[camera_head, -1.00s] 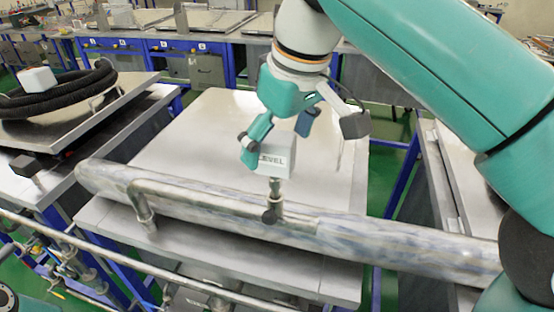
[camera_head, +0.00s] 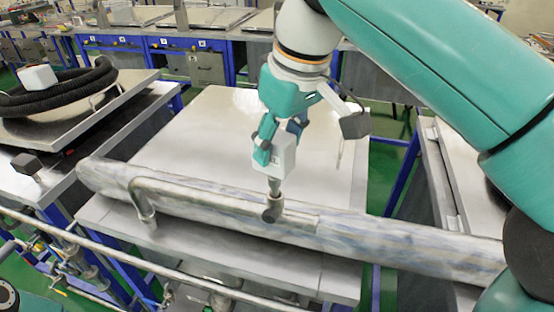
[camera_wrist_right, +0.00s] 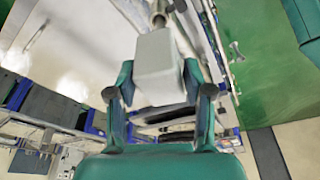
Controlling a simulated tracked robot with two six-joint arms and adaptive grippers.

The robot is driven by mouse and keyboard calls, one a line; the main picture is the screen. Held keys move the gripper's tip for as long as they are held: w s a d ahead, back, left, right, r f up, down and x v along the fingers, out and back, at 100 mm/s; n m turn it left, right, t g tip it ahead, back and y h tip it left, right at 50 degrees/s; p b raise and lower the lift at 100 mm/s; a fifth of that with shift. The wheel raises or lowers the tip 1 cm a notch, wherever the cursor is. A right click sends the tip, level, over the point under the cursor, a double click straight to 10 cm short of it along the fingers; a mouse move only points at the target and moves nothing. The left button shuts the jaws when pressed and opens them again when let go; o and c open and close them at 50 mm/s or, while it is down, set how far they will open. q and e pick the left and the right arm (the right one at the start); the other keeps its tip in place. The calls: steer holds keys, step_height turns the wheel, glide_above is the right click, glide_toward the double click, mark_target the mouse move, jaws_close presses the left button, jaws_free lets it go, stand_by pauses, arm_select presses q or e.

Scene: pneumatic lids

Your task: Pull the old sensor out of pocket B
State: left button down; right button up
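The old sensor (camera_head: 282,155) is a white box on a short metal stem, upright above a dark fitting (camera_head: 272,212) on the large pipe (camera_head: 345,232). Its stem still meets the fitting; no pocket letter is legible. My right gripper (camera_head: 278,140) has its teal fingers on opposite sides of the box and appears shut on it. In the right wrist view the box (camera_wrist_right: 160,70) sits between the fingertips, with its stem running away toward the fitting. My left gripper is not in view.
A thin bent pipe (camera_head: 185,192) runs along the large pipe, left of the fitting. A bare metal table (camera_head: 200,130) lies behind. A second white box (camera_head: 38,77) rests on a coiled black hose (camera_head: 65,92) on the left cart. A rail (camera_head: 130,263) crosses in front.

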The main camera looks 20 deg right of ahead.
steer(key=c, duration=0.6)
steer(key=shift+w+r+p, duration=0.1)
steer(key=shift+r+p, duration=0.7)
steer(key=shift+r, duration=1.75)
